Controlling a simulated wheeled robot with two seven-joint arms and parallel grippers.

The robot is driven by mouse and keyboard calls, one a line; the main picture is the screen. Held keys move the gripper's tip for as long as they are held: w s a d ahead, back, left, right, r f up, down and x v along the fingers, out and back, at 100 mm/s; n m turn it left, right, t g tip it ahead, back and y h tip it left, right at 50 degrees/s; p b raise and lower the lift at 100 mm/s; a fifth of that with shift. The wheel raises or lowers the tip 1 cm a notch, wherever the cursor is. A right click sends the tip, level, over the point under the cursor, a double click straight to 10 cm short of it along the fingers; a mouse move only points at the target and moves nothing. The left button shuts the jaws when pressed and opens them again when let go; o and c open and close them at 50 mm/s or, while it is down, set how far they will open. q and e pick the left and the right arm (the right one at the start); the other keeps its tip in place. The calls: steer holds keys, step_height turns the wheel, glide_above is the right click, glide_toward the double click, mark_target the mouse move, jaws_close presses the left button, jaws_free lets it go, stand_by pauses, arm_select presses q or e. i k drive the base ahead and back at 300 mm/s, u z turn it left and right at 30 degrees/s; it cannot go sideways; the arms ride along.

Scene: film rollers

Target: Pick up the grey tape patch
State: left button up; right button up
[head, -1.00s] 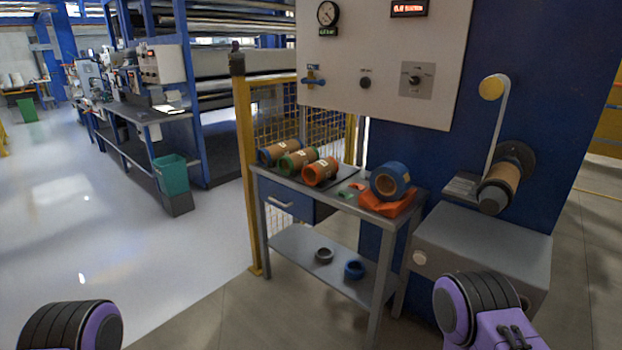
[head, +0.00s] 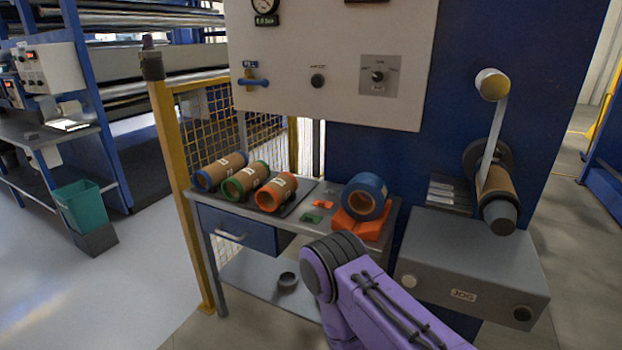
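Small tape patches lie on the grey metal table (head: 295,227) between the rolls and the orange stand. I make out a green patch (head: 312,218) and an orange patch (head: 324,205). The grey tape patch cannot be clearly told from the grey tabletop at this size. My purple and black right arm rises from the lower right in front of the table, but its gripper is not visible. My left gripper is out of view.
Three brown rolls with blue (head: 220,171), green (head: 245,181) and orange (head: 275,193) ends lie at the table's left. A blue tape roll (head: 365,197) rests on an orange stand (head: 362,223). A grey machine box (head: 470,265) stands right. A dark ring (head: 287,281) lies on the lower shelf.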

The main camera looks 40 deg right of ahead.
mark_target(332, 192)
steer(key=i, duration=1.2)
steer(key=z, duration=1.95)
